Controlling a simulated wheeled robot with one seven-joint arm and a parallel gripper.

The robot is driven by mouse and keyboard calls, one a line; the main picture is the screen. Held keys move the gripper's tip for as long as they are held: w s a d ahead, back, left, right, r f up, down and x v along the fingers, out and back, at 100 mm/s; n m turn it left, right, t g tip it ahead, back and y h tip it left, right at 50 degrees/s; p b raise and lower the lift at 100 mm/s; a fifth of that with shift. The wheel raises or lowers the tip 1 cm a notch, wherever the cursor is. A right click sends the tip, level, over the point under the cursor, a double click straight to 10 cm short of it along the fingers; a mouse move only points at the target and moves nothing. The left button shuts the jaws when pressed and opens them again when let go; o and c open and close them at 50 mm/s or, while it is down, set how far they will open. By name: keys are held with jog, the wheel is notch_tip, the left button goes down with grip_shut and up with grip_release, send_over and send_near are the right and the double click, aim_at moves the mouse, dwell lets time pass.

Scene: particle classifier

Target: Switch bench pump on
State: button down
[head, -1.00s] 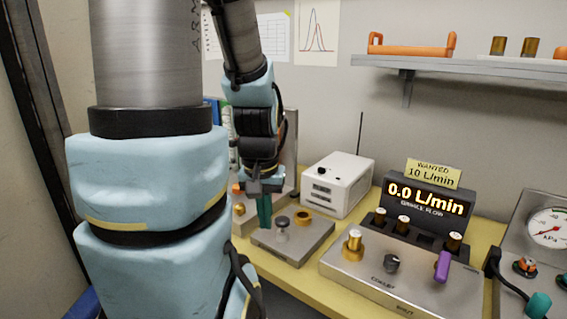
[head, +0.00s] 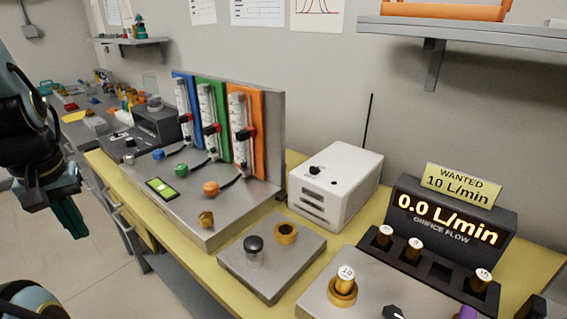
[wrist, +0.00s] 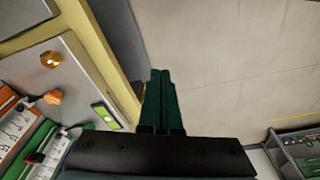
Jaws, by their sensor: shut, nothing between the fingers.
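No thing in view is clearly labelled as the bench pump, and I cannot tell which it is. A white box (head: 336,184) with a black knob (head: 314,170) and slots in its front stands against the wall. A steel flowmeter stand (head: 228,228) carries blue, green and orange tubes and a bright green rectangle (head: 162,188) on its base. That rectangle also shows in the wrist view (wrist: 106,115). My gripper (head: 70,218) is at the left, off the bench's front edge and over the floor. Its teal fingers (wrist: 161,100) are together and empty.
A small steel plate (head: 272,262) holds a black-capped jar and a brass ring. The orifice flow display (head: 448,222) reads 0.0 L/min under a WANTED 10 L/min sign (head: 458,184). A further bench (head: 75,112) holds small items at the back left. A shelf (head: 460,30) overhangs at right.

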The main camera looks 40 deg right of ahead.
jog(key=w+d+m+t+h, duration=0.1)
jog(key=w+d+m, duration=0.1)
jog(key=d+m, duration=0.65)
jog(key=w+d+m+t+h, duration=0.2)
jog(key=d+m, duration=0.5)
jog(key=d, duration=0.2)
jog(key=s+d+r+m+h, duration=0.1)
jog(key=s+d+m+h, duration=0.1)
jog(key=d+m, duration=0.3)
jog(key=s+d+r+m+g+h+b, duration=0.1)
jog(key=s+d+m+h, duration=0.1)
jog(key=s+d+m, duration=0.3)
jog(key=s+d+r+m+g+h, duration=0.1)
jog(key=s+d+m, duration=0.3)
jog(key=d, duration=0.6)
jog(key=shift+d+r+m+h, duration=0.3)
jog(key=shift+m+h, duration=0.2)
jog(key=shift+m, duration=0.75)
